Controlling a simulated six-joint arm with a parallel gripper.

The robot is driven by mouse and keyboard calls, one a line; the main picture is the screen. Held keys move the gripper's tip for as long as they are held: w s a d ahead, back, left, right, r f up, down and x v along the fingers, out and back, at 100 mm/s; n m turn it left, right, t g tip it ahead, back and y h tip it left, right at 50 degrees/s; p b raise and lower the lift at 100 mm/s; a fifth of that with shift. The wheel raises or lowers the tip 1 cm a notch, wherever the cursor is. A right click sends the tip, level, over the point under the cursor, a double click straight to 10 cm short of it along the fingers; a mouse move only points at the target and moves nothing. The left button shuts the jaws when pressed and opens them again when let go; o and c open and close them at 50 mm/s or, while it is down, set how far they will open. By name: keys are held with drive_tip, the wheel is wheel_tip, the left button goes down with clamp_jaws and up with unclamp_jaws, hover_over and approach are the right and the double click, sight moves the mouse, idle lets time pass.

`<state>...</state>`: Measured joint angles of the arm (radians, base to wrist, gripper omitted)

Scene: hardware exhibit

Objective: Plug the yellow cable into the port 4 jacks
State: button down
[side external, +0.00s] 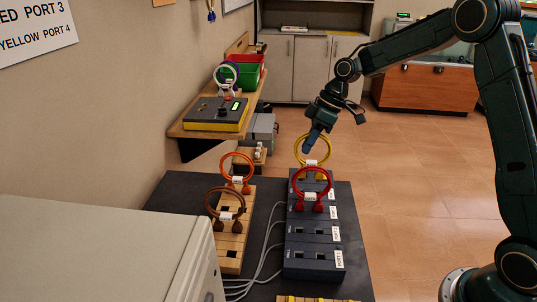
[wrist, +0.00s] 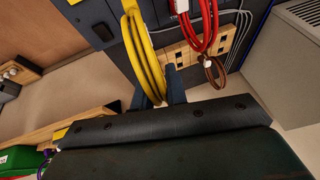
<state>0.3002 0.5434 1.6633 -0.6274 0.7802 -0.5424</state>
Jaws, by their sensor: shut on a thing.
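The yellow cable (side external: 325,142) is a coiled loop with a white tag, upright at the far end of the dark port block (side external: 313,272). My gripper (side external: 309,149) points down and is shut on the loop's upper left part. In the wrist view the yellow coil (wrist: 143,55) runs between the fingers of my gripper (wrist: 161,94). The yellow plugs are near the farthest row of jacks, partly behind the red cable (side external: 328,182). I cannot tell whether they are seated. The nearer rows of jacks are empty.
The red cable stands in the block just in front of the yellow one. A wooden rack (side external: 231,258) on the left holds an orange cable (side external: 237,155) and a brown cable (side external: 211,203). Grey cords (side external: 268,250) lie between rack and block. A grey cabinet (side external: 100,250) fills the lower left.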

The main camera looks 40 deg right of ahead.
drive_tip(key=shift+f, duration=2.45)
idle(3.5)
drive_tip(key=c, duration=0.7)
unclamp_jaws()
drive_tip(key=shift+d+r, duration=0.1)
drive_tip(key=shift+r, duration=0.05)
